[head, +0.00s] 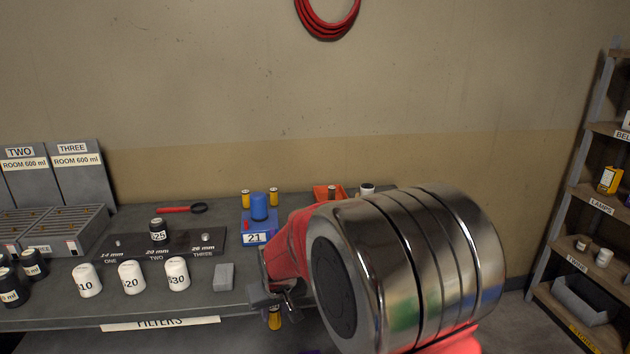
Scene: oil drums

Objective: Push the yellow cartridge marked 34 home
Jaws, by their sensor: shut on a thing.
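My gripper (272,301) is at the front edge of the bench, right of the grey block. It is shut on a small yellow cartridge (274,320), which shows just below the jaws in front of the bench edge. No number can be read on it, and my arm and jaws hide part of it. Two more small yellow cylinders with dark tops, a left one (245,198) and a right one (273,196), stand by a blue unit (259,222) labelled 21. I cannot read a 34 on anything.
An orange bin (328,191) stands behind my arm. Shelves (600,205) are at right.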

